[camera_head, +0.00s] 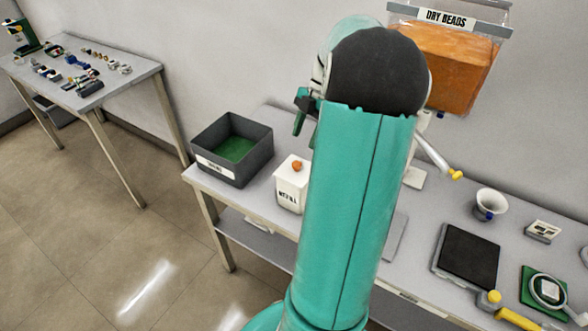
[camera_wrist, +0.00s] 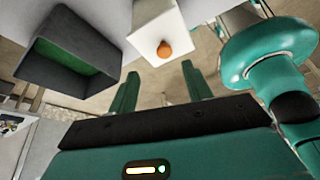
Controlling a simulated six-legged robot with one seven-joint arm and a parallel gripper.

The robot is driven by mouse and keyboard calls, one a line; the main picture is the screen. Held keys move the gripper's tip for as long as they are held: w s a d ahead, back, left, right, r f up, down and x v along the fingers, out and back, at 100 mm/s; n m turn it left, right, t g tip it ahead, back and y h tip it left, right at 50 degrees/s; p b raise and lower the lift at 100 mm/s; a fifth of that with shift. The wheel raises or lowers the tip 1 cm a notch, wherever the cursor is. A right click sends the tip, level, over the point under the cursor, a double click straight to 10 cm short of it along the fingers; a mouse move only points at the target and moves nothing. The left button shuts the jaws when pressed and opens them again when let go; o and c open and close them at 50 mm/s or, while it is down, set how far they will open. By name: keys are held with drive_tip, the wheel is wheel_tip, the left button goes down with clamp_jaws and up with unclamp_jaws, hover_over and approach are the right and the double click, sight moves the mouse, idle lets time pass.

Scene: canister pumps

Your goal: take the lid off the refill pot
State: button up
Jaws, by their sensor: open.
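The refill pot (camera_head: 289,196) is a white box with dark lettering on its front, standing on the long bench, left of my arm. Its white lid sits on top with a round orange knob (camera_head: 297,166). My arm hides the pot's right side. In the wrist view the pot (camera_wrist: 150,22) is at the top centre, with the knob (camera_wrist: 164,50) facing me. My gripper (camera_wrist: 160,88) is open and empty, its two green fingers apart below the knob in that picture and not touching it. In the head view my gripper (camera_head: 302,116) is above and behind the pot, partly hidden.
A dark grey bin (camera_head: 231,150) with a green inside stands left of the pot. An orange bead hopper (camera_head: 447,68) hangs at the wall. A white funnel cup (camera_head: 490,204) and a black pad (camera_head: 466,257) lie to the right. A side table (camera_head: 88,72) holds small parts.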

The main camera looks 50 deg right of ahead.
sight(297, 163)
drive_tip(key=x, duration=0.8)
drive_tip(key=shift+s+a+r, duration=0.15)
drive_tip(key=shift+s+a, duration=0.1)
drive_tip(key=shift+s, duration=0.05)
clamp_jaws()
